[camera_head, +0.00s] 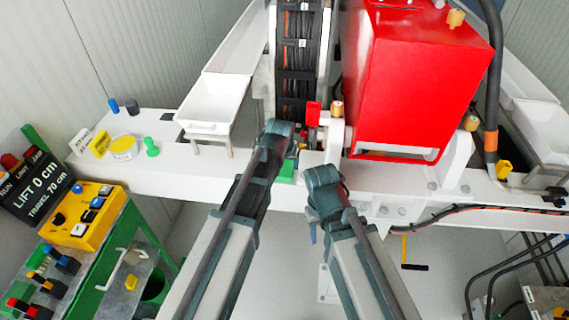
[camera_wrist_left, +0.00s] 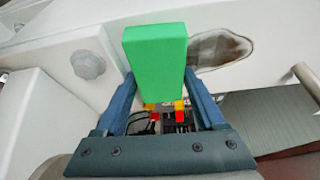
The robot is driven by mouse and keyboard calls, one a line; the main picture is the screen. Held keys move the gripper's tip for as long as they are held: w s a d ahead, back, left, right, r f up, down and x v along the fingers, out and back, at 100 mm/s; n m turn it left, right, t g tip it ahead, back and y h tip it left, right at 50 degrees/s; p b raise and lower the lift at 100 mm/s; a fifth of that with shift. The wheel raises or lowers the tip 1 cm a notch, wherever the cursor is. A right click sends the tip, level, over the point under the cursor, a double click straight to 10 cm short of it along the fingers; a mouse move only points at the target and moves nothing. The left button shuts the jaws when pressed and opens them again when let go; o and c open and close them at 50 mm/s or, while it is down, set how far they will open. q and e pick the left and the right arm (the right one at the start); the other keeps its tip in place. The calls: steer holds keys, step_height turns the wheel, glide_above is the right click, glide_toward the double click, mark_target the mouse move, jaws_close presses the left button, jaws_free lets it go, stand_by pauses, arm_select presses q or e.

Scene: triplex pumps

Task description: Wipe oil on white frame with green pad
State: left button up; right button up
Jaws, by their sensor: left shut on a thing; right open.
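The green pad (camera_wrist_left: 155,55) is held between the fingers of my left gripper (camera_wrist_left: 158,85). In the head view a bit of the pad (camera_head: 287,171) shows just past my left gripper (camera_head: 283,140), over the white frame (camera_head: 235,165). In the left wrist view a brown-grey oil patch (camera_wrist_left: 222,50) lies on the white frame (camera_wrist_left: 265,15), just right of the pad. I cannot tell whether the pad touches the frame. My right gripper (camera_head: 322,185) is open in front of the frame, below the red box.
A red box (camera_head: 415,80) stands above the frame, right of a black cable chain (camera_head: 297,60). White trays (camera_head: 212,105) flank them. A yellow button box (camera_head: 82,215) and a lift display (camera_head: 38,187) are at left. Hoses and cables (camera_head: 490,90) run at right.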

arm_select(q)
steer(key=shift+a, duration=0.15)
steer(key=shift+a, duration=1.85)
steer(key=shift+w+a, duration=0.1)
steer(key=shift+a, duration=0.05)
steer(key=shift+a, duration=1.7)
steer(key=shift+a, duration=0.15)
steer(key=shift+a, duration=1.65)
